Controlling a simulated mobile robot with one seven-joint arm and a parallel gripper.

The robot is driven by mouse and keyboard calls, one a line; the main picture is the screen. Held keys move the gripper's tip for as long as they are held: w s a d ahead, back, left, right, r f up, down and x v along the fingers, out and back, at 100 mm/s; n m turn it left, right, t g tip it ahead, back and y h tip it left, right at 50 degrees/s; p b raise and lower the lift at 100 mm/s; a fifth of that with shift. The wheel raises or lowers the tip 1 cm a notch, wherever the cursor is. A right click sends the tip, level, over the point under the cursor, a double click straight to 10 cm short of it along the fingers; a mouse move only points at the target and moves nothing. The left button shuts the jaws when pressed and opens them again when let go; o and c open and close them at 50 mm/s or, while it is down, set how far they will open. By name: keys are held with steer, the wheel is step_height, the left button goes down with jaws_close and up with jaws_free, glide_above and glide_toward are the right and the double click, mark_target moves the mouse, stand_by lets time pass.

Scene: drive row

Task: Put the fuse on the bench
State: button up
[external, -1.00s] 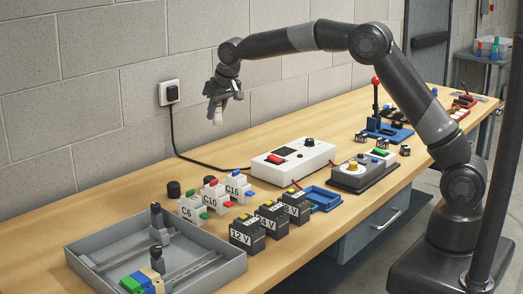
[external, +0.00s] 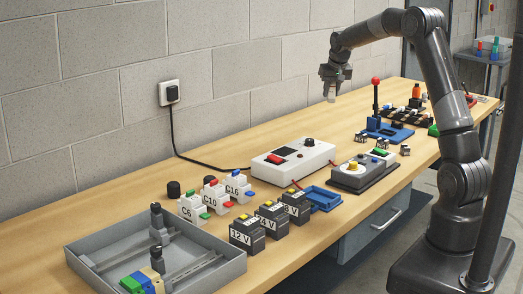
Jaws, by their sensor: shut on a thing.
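My gripper (external: 334,77) is in the air above the back part of the bench (external: 300,112), left of the red-knobbed lever. It points down and is shut on a small pale piece, which looks like the fuse (external: 331,94). The fuse hangs below the fingers, clear of the bench top. Its details are too small to make out.
A white box with a red switch (external: 292,158) stands mid-bench. The blue-based lever press (external: 376,112) is right of the gripper. Labelled blocks (external: 192,209), battery-like blocks (external: 247,235) and a grey tray (external: 215,276) fill the front. Bench near the wall is largely clear.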

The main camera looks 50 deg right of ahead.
step_height(320, 180, down, 5)
steer(key=s+d, duration=0.1)
steer(key=d, duration=0.1)
steer(key=w+a+f, duration=0.4)
steer(key=w+a, duration=0.1)
steer(key=w+a+f, duration=0.3)
steer(key=shift+w, duration=0.25)
steer(key=shift+f, duration=2.05)
steer(key=shift+f, duration=0.1)
steer(key=o, duration=1)
